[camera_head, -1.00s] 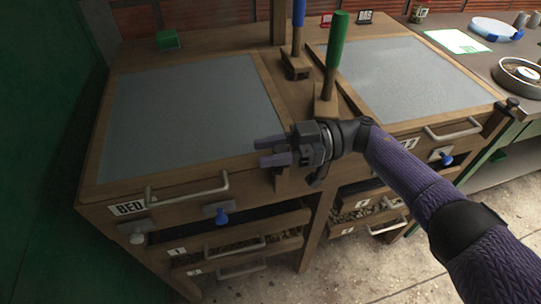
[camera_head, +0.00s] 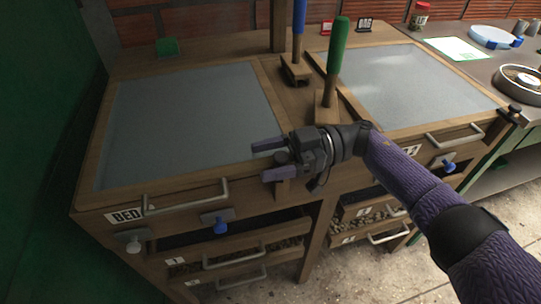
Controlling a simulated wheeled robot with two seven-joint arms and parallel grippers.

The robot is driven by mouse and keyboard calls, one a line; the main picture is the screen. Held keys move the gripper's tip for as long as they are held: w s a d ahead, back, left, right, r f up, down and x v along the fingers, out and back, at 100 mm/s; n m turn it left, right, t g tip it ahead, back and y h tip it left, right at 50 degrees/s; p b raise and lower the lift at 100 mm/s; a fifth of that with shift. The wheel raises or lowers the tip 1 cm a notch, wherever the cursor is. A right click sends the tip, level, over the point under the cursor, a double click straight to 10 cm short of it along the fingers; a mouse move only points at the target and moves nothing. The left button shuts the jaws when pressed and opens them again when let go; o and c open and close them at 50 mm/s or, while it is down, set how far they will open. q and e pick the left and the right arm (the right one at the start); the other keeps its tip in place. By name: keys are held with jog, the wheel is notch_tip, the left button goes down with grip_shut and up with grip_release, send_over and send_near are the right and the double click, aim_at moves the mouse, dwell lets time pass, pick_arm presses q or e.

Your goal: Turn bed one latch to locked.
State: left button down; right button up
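The left bed (camera_head: 190,110) has a grey top in a wooden frame, with a "BED" label (camera_head: 127,216) on its front; the number is hard to read. On that front, a blue latch knob (camera_head: 220,226) sits on a small metal plate, pointing downward. My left gripper is not in view.
A bar handle (camera_head: 187,200) juts out between label and blue knob. Drawers with handles (camera_head: 235,258) lie below. A green-handled lever (camera_head: 336,48) and a blue-handled lever (camera_head: 298,18) stand between the beds. The right bed (camera_head: 415,85) has another blue knob (camera_head: 449,167).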

jog(key=b+v, duration=0.3)
jog(key=v, duration=0.7)
jog(key=shift+c, duration=0.3)
